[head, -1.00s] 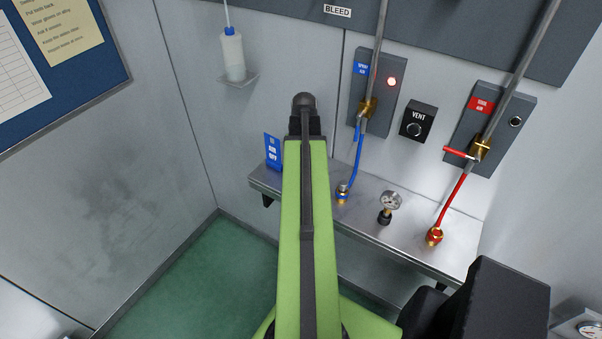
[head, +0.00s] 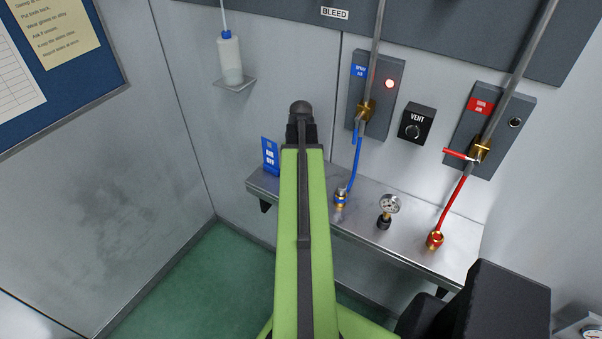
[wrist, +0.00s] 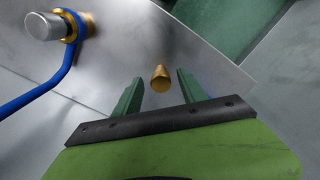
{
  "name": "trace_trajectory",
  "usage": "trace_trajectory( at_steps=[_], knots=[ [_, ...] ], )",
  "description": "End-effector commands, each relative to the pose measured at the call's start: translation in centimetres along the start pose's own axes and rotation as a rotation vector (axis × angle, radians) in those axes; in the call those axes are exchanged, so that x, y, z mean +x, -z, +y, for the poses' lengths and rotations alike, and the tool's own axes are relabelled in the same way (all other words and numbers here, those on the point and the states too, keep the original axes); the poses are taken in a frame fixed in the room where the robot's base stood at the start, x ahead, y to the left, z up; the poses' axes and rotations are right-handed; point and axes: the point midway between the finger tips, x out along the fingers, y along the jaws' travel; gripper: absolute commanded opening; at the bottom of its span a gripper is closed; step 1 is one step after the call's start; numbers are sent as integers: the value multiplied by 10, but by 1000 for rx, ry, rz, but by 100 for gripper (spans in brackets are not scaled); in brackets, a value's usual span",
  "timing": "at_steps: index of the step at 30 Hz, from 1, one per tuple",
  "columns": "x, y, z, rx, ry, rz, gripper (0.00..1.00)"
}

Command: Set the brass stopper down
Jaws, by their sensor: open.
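In the wrist view the brass stopper (wrist: 160,78) is a small gold piece with a rounded end. It is between the two green fingers of my gripper (wrist: 160,76). The fingers are open, with a visible gap on each side of the stopper. The grey metal shelf (wrist: 120,50) is behind it; I cannot tell for sure whether the stopper touches it. In the head view my own green arm hides the gripper and the stopper, and the shelf (head: 400,235) runs along the wall.
On the shelf are a blue hose fitting (head: 341,199), a pressure gauge (head: 388,208) and a red hose fitting (head: 435,239). A blue sign (head: 271,157) stands at the shelf's left end. A white bottle (head: 230,58) sits on a wall bracket. The blue hose (wrist: 45,92) also shows in the wrist view.

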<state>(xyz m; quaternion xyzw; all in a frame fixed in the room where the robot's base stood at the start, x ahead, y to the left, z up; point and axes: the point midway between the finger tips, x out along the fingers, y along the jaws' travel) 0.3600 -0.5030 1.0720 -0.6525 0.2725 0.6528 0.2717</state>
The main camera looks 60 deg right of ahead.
Motion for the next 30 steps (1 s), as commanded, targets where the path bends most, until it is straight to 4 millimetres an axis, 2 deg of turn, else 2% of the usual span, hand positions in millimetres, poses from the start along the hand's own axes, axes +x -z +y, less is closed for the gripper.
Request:
trace_trajectory(
  at_steps=[5,18,22,30],
  knots=[
    [-22,0,0,0,0,0,48],
    [-114,0,1,1,0,0,48],
    [-124,0,1,2,0,0,48],
    [-122,0,1,2,0,0,48]
  ],
)
